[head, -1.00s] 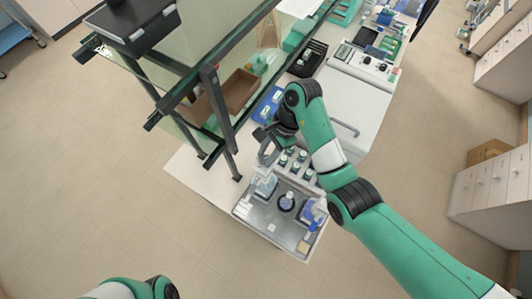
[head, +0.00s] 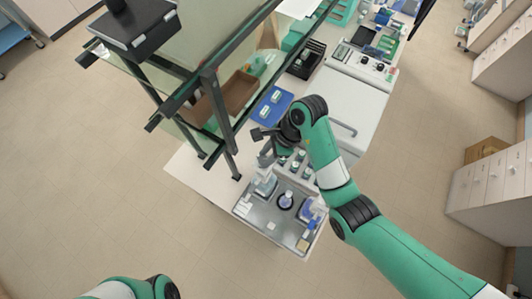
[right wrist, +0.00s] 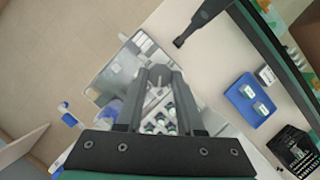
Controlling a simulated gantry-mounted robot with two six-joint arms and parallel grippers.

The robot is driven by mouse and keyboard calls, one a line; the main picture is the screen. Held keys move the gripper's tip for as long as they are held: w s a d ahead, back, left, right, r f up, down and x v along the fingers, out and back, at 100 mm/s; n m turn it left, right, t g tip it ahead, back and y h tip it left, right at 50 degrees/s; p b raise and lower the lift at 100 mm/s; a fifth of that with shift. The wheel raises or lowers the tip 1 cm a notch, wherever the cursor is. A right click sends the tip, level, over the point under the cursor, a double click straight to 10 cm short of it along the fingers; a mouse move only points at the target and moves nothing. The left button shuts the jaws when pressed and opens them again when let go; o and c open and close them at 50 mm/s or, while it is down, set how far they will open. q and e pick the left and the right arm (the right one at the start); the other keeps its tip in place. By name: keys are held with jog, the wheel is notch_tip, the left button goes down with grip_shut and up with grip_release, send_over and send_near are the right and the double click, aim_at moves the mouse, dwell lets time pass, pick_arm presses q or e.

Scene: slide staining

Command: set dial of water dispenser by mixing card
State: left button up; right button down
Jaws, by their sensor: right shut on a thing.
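My right gripper (right wrist: 158,84) points down over the back of the grey metal tray (right wrist: 110,75) and is shut on a small grey piece (right wrist: 158,72) between its fingertips. I cannot tell for sure whether this piece is the dispenser's dial. In the head view the right gripper (head: 265,156) is above the tray's back left side, partly covered by its own wrist. The tray (head: 262,215) holds bottles with blue and clear contents. A small tan card-like piece (head: 303,245) lies at its front right. The left gripper is out of view.
Several capped bottles (head: 299,163) stand in a rack behind the tray. A blue tray (head: 272,105) with small white-labelled items and a black rack (head: 306,60) lie farther back. A dark-framed shelf (head: 219,120) stands close on the left; a white machine (head: 345,105) is behind right.

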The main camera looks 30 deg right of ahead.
jog(key=shift+s+a+m+t+h, duration=0.1)
jog(key=shift+m+t+h, duration=0.25)
jog(key=shift+m, duration=0.8)
jog(key=shift+s+a+m+t+h, duration=0.15)
jog(key=shift+m+t, duration=0.3)
jog(key=shift+m, duration=0.7)
jog(key=shift+w+d, duration=0.1)
jog(key=c, duration=0.5)
grip_release()
